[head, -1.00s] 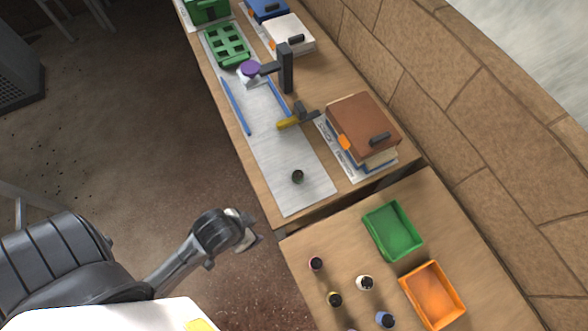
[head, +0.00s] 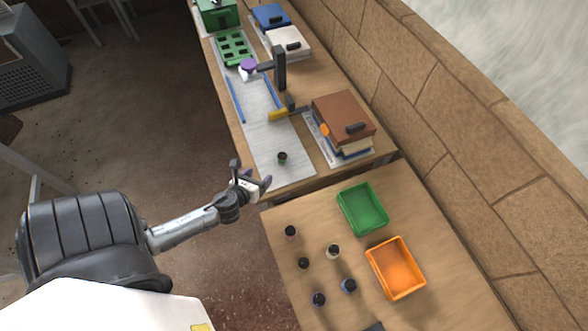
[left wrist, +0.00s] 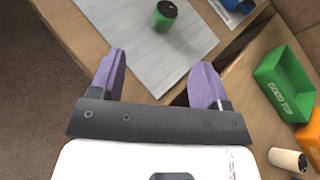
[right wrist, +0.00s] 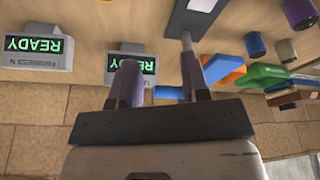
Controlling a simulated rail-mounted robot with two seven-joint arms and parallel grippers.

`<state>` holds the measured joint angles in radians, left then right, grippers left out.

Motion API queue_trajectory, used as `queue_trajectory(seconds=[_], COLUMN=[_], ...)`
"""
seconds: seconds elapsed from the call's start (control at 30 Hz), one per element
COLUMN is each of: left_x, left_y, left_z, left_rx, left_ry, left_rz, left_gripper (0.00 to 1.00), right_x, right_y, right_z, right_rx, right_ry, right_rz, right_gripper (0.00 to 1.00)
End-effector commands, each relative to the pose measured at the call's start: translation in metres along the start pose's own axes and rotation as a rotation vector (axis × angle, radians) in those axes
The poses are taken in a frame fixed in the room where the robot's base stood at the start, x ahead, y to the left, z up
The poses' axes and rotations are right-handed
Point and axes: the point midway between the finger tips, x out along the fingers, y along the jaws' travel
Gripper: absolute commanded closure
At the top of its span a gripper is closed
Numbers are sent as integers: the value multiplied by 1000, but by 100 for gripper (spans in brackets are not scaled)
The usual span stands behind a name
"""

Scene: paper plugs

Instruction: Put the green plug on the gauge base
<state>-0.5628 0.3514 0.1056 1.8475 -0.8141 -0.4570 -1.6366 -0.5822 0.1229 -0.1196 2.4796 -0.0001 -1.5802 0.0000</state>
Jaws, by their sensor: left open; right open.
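The green plug (head: 282,157), a short cylinder with a dark top, stands upright on the near part of the grey mat (head: 262,128). It also shows in the left wrist view (left wrist: 164,17), beyond and between the fingertips. My left gripper (head: 252,174) is open and empty, short of the plug by the bench's left edge; its purple fingers show in the left wrist view (left wrist: 160,65). A dark upright gauge stand (head: 279,68) is farther along the mat, with a purple-topped white piece (head: 249,68) beside it. I cannot clearly make out its base. My right gripper (right wrist: 160,55) is open and empty.
The nearer table holds several plugs (head: 333,251), a green tub (head: 362,209) and an orange tub (head: 396,268). Two READY boxes (right wrist: 38,52) show in the right wrist view.

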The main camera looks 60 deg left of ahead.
Motion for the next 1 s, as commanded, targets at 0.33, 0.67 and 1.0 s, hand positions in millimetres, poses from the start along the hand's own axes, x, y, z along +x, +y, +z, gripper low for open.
queue_trajectory(seconds=[0.33, 0.67, 1.0], left_x=[37, 85, 106], left_y=[7, 4, 3], left_z=[-3, -4, -3], left_rx=[192, 186, 184], left_ry=[-18, -16, -16], left_rz=[-41, -40, -40], left_gripper=[30, 30, 30], right_x=[5, 10, 12], right_y=[-2, -2, -2], right_z=[0, 1, 2], right_rx=[4, 4, 3], right_ry=[4, 5, 4], right_rz=[-4, -5, -3], right_gripper=[57, 57, 57])
